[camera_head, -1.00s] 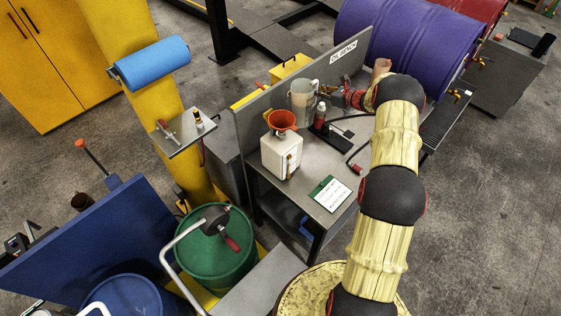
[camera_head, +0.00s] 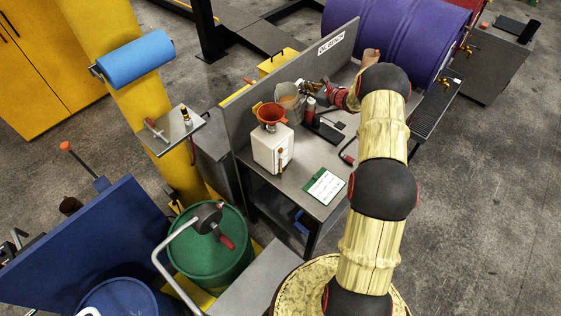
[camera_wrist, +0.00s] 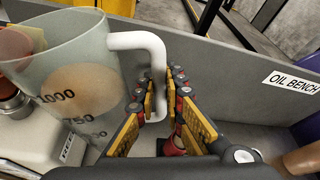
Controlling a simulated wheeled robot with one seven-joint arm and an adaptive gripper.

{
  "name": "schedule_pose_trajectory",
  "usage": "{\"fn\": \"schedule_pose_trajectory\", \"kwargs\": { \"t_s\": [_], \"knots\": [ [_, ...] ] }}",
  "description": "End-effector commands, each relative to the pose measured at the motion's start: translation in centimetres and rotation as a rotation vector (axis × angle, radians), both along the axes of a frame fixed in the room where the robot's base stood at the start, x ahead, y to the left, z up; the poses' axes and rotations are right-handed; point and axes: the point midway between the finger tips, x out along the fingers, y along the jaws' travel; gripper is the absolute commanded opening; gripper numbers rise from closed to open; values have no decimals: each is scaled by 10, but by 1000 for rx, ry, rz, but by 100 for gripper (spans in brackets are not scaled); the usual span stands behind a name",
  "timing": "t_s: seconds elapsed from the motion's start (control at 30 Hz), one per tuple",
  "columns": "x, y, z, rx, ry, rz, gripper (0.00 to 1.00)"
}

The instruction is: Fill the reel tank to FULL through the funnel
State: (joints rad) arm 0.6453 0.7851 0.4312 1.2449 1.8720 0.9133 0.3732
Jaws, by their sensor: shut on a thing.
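My gripper (camera_wrist: 166,98) is shut on the white handle of a clear measuring jug (camera_wrist: 75,55) in the wrist view. The jug bears marks such as 1000 and 750. A tan-orange patch shows through its wall; I cannot tell for sure whether it is liquid. In the head view the jug (camera_head: 291,99) is beside and just behind the orange funnel (camera_head: 270,113), partly hidden by it. The funnel stands on the white reel tank (camera_head: 268,152) on the bench. In the wrist view the tank (camera_wrist: 35,140) shows part of its REEL label; its level is not readable.
The grey oil bench (camera_head: 320,160) has a back panel close behind the jug. A dark-red bottle (camera_head: 310,108) and a black-based item stand right of the tank. A green-edged card (camera_head: 325,186) lies at the front.

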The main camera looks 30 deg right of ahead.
Motion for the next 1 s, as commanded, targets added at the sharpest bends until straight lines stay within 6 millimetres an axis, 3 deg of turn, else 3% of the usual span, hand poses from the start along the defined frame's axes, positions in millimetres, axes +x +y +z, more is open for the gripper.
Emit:
{"fn": "schedule_pose_trajectory", "kwargs": {
  "t_s": [1.0],
  "knots": [
    [-10, 25, 59, -320, -133, 0, 0]
  ]
}}
